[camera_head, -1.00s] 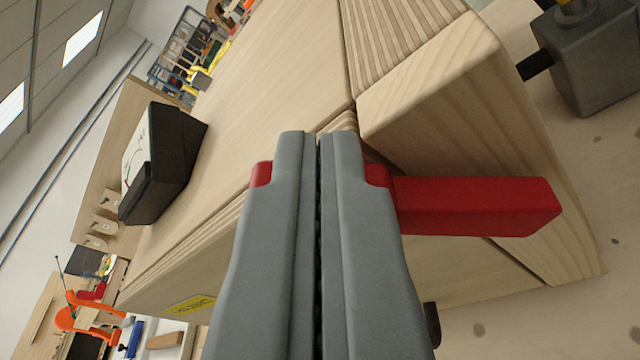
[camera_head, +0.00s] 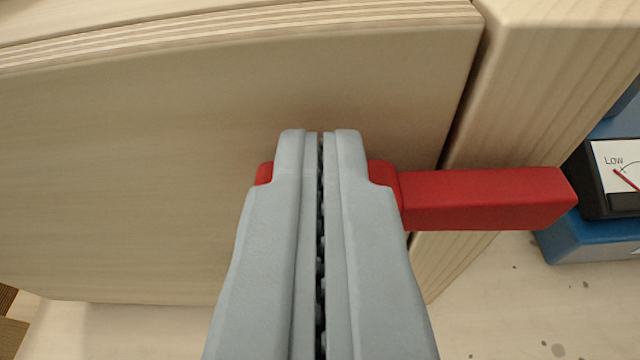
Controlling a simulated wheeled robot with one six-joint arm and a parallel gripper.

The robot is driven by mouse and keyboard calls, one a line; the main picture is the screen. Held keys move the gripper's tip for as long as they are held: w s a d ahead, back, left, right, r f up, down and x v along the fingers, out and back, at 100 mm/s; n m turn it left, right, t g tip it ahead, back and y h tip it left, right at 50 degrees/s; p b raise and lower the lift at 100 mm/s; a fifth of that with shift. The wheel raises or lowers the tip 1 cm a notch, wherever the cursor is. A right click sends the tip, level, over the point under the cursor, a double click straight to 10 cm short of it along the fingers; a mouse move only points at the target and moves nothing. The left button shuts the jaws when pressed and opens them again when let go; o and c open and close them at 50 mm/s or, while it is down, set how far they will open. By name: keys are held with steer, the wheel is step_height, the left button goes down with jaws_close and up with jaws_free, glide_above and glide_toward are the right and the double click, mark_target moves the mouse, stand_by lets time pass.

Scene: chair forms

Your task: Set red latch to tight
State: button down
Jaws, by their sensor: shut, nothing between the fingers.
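The red latch (camera_head: 485,198) is a bar with a rounded end, lying across the picture in the camera view. Its long arm points right, across the gap between a wide wooden panel (camera_head: 170,180) and a wooden post (camera_head: 540,90). My gripper (camera_head: 320,135) is shut and empty, with its grey fingers in front of the latch's rounded end. The fingers hide the latch's middle. Whether they touch it cannot be told.
A blue device with a black-framed dial marked "Low" (camera_head: 615,165) stands at the right edge behind the post. A pale, speckled surface (camera_head: 510,300) lies free below. Dark wooden pieces (camera_head: 12,320) show at the lower left.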

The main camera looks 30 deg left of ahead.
steer(key=shift+a+f, duration=0.1)
steer(key=shift+f, duration=0.15)
stand_by(0.4)
step_height(320, 180, up, 4)
steer(key=v, duration=1)
steer(key=shift+s+a, duration=0.1)
stand_by(0.5)
steer(key=s+a+f+m+t+h, duration=0.1)
steer(key=s+a+f+h, duration=0.1)
steer(key=s+a, duration=0.4)
steer(key=s+a+f+m+t+h, duration=0.2)
steer(key=s+a, duration=0.5)
steer(key=s, duration=0.7)
steer(key=shift+s+f+h, duration=0.15)
steer(key=shift+f+h, duration=0.1)
steer(key=shift+h, duration=0.45)
